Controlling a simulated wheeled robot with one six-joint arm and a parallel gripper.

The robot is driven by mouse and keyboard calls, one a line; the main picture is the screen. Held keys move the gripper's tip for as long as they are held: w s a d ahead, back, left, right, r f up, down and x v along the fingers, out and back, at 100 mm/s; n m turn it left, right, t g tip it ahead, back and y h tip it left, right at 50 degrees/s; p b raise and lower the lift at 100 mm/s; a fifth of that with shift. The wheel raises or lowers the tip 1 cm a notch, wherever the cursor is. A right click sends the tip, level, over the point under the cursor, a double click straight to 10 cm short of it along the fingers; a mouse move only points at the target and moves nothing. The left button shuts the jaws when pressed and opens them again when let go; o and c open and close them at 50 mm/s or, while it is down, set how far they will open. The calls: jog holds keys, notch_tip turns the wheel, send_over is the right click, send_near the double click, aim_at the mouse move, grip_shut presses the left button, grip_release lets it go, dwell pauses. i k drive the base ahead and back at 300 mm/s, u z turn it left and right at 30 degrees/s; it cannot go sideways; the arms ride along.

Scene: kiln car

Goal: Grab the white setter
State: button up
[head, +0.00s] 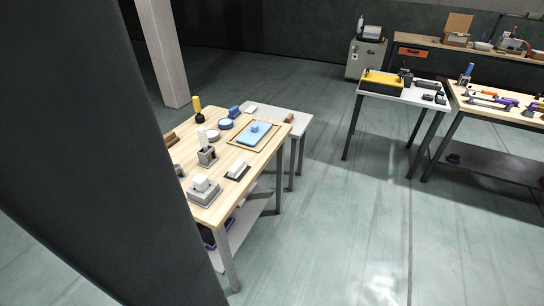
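Several white pieces that could be the white setter are on or near the wooden table (222,199) at left of centre. One white block (200,183) sits in a grey holder at the table's near end. A second white block (237,169) lies on a dark base near the right edge. A small white piece (250,109) lies at the back, by the grey side table. They are too small to tell which is the setter. My gripper is not in view.
A tray with a blue slab (254,134) and a yellow-handled tool (197,105) are on the same table. A grey table (430,92) and further benches stand at the right. A pillar (163,50) stands behind. The floor (340,220) between is clear. A dark shape hides the left side.

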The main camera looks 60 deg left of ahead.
aim_at(237, 169)
jog(key=i, duration=1.35)
jog(key=u, duration=1.65)
jog(key=i, duration=1.55)
jog(key=u, duration=2.9)
jog(key=i, duration=1)
